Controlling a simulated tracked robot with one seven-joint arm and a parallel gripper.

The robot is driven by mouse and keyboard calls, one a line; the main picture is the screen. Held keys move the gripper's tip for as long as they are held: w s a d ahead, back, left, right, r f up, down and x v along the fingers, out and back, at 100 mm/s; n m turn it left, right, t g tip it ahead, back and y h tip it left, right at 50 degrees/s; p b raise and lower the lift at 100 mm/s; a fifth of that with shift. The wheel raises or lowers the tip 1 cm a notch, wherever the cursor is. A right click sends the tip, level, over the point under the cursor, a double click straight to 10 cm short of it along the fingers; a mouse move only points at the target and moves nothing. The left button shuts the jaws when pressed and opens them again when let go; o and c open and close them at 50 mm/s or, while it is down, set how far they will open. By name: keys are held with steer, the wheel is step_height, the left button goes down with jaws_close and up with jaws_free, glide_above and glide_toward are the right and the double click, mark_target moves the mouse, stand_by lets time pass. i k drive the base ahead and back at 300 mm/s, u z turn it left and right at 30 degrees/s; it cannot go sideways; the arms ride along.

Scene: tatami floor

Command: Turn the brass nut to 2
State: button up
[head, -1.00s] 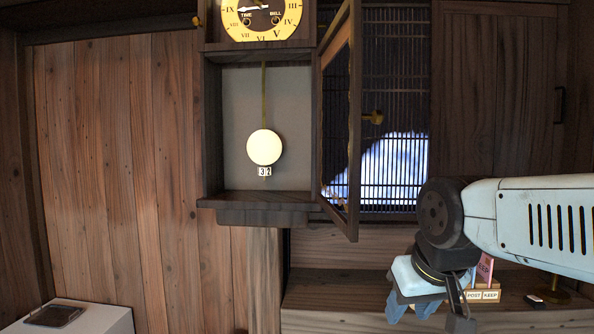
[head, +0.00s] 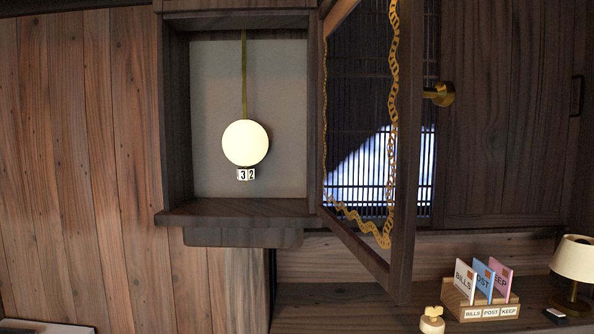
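The wall clock's case (head: 178,110) stands open, with its pendulum hanging in it. The pendulum has a brass rod (head: 244,75) and a round cream bob (head: 246,143). Just under the bob are two small white tiles (head: 246,174) with the digits 3 and 2. A separate brass nut is too small to make out there. The clock's glazed door (head: 403,150) is swung open to the right, with gold trim and a brass knob (head: 438,94). The clock dial is out of view above. My gripper is not in view.
Below right, a shelf (head: 350,310) holds a wooden letter rack (head: 490,311) with BILLS, POST and KEEP cards, a lamp (head: 577,262) and a small cream-and-brass object (head: 432,320). The open door juts out beside the case. The space before the pendulum looks clear.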

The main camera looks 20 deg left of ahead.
mark_target(243, 173)
steer(key=u, duration=0.35)
steer(key=i, duration=0.1)
steer(key=z, duration=1.6)
steer(key=k, duration=0.5)
steer(key=z, duration=0.5)
steer(key=i, duration=0.85)
steer(key=u, duration=1.8)
steer(key=i, duration=0.15)
steer(key=u, duration=1.95)
